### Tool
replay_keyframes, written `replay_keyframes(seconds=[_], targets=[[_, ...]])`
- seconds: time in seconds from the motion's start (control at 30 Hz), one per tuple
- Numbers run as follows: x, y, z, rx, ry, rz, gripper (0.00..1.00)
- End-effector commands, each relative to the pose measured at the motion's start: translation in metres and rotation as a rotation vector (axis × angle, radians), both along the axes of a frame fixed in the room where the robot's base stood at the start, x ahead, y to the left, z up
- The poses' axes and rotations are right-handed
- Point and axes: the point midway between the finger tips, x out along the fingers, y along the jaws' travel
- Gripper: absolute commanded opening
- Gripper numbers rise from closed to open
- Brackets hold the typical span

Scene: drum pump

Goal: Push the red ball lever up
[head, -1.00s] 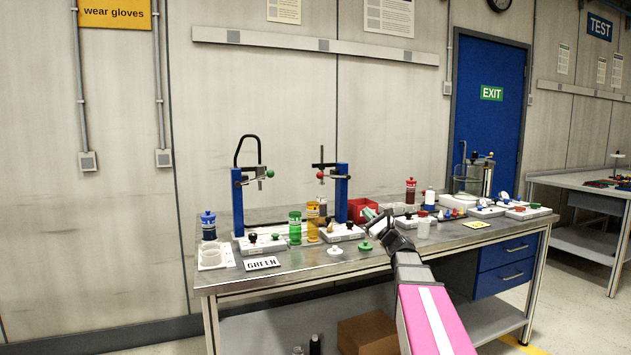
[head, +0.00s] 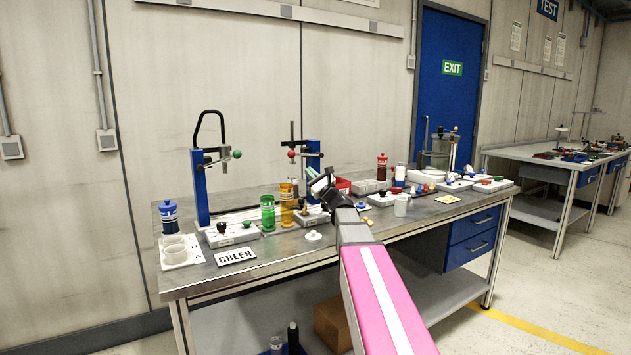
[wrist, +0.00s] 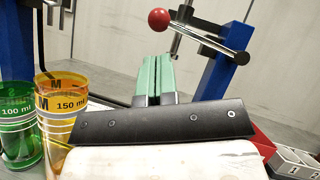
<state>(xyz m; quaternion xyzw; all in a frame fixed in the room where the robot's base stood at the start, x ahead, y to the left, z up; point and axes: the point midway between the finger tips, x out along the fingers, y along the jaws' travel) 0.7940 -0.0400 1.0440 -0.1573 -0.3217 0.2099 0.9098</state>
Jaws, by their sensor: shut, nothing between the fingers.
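The red ball (head: 291,154) is on the end of a metal lever (wrist: 205,37) that joins a blue post (head: 313,158). In the wrist view the red ball (wrist: 159,19) shows large, above my fingertips, and its lever runs right and slightly down to the post (wrist: 222,82). My gripper (head: 311,173) is in front of the post, a little below and right of the ball in the head view. Its green fingers (wrist: 158,60) are shut and empty, pointing up toward the ball. A gap shows between fingertips and ball in the wrist view.
A green cylinder (wrist: 17,120) and an orange 150 ml cylinder (wrist: 66,110) stand left of my gripper. A similar blue post (head: 200,188) with a green ball (head: 237,154) stands further left. A red bin (head: 342,185) is behind my wrist. The bench front by the GREEN card (head: 236,256) is fairly clear.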

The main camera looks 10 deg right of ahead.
Motion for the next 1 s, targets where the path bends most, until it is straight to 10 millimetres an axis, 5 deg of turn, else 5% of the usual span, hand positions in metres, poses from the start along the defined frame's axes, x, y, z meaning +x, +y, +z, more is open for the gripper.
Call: replay_keyframes(seconds=[0.4, 1.0], targets=[[0.049, 0.032, 0.035, 0.000, -0.001, 0.000, 0.00], [0.055, 0.037, 0.043, -0.001, 0.000, -0.001, 0.00]])
